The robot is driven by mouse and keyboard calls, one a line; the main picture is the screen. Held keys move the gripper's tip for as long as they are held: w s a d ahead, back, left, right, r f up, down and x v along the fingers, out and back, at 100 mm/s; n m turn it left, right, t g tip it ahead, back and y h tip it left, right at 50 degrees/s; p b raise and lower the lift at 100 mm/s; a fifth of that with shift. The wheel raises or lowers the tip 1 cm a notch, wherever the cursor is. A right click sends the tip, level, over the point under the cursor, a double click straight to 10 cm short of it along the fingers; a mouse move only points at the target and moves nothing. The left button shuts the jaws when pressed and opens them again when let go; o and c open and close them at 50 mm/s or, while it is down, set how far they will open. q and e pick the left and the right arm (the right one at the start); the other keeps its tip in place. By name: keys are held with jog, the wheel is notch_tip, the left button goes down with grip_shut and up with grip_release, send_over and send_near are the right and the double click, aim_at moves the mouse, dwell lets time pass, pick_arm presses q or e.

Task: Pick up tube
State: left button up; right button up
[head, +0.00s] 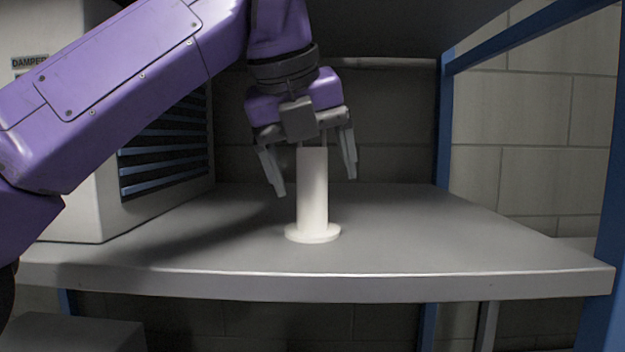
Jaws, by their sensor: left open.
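The tube (312,195) is a white upright cylinder with a wide round flange at its base. It stands on the grey shelf (420,230). My left gripper (312,186) points down from above with its two fingers spread. One finger is to the left of the tube and the other to its right, with visible gaps on both sides. The tube's top end is just under the gripper's palm; I cannot tell whether it touches. My right gripper is not in view.
A light box with blue louvre slats (165,150) stands at the left of the shelf, behind my left arm. A blue post (443,130) rises at the back right. A dark surface (390,25) hangs overhead. The right side of the shelf is clear.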

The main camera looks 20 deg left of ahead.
pick_arm(q)
jog(key=shift+s+f, duration=0.1)
jog(key=shift+s, duration=0.25)
jog(key=shift+c, duration=0.6)
jog(key=c, duration=1.3)
grip_shut()
jog(key=shift+w, duration=0.1)
